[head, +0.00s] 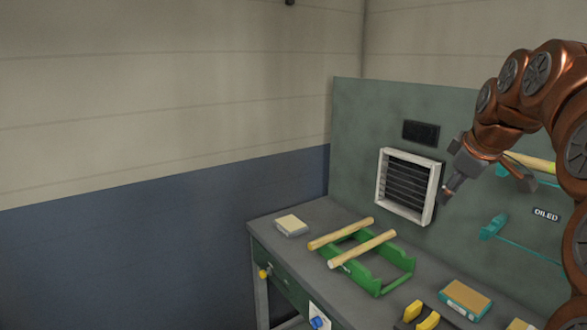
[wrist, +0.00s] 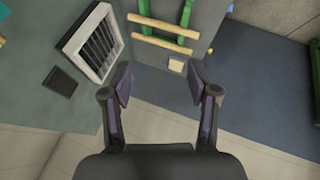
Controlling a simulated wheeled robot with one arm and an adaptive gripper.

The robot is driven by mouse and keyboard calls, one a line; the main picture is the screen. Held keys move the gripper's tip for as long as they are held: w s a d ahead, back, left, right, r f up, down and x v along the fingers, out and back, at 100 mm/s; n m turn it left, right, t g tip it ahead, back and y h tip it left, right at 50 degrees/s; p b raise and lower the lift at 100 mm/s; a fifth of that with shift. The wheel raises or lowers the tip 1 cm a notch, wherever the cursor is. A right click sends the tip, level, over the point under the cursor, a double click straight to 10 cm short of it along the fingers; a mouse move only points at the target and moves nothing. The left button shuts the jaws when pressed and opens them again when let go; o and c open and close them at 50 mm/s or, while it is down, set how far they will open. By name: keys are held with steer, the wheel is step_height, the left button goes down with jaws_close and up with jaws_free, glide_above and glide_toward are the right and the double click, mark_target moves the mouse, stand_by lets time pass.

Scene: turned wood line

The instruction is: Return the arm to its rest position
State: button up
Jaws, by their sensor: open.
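My gripper (head: 487,190) is at the right of the head view, raised above the bench in front of the green back panel. In the wrist view my gripper (wrist: 160,82) shows two dark fingers spread apart with nothing between them. My copper-coloured arm curves in from the right edge of the head view. A green rack (head: 370,277) with two wooden rods (head: 340,233) lying across it stands on the bench, below and left of the gripper. The rods also show at the top of the wrist view (wrist: 163,22).
The grey bench (head: 290,239) holds a pale block (head: 291,225), a boxed item (head: 465,297) and yellow-black pieces (head: 421,315). A white-framed vent (head: 408,187) is on the panel, left of my gripper. Space left of the bench is clear.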

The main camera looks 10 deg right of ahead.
steer(key=s+a+f+m+g+y, duration=0.15)
steer(key=s+a+f, duration=0.25)
steer(key=a+f, duration=0.45)
steer(key=s+a+f+g+y, duration=0.15)
steer(key=s+a+f, duration=0.3)
steer(key=a, duration=0.65)
steer(key=s+a+f+m+g, duration=0.2)
steer(key=s+a+f, duration=0.2)
steer(key=s+f, duration=0.3)
steer(key=s+a+f+m+g+h, duration=0.1)
steer(key=s+a+f+m+g, duration=0.1)
steer(key=s+f, duration=0.4)
steer(key=s+a+g, duration=0.1)
steer(key=s+a, duration=0.1)
steer(key=s, duration=0.3)
steer(key=shift+s+f, duration=0.35)
steer(key=shift+s, duration=0.05)
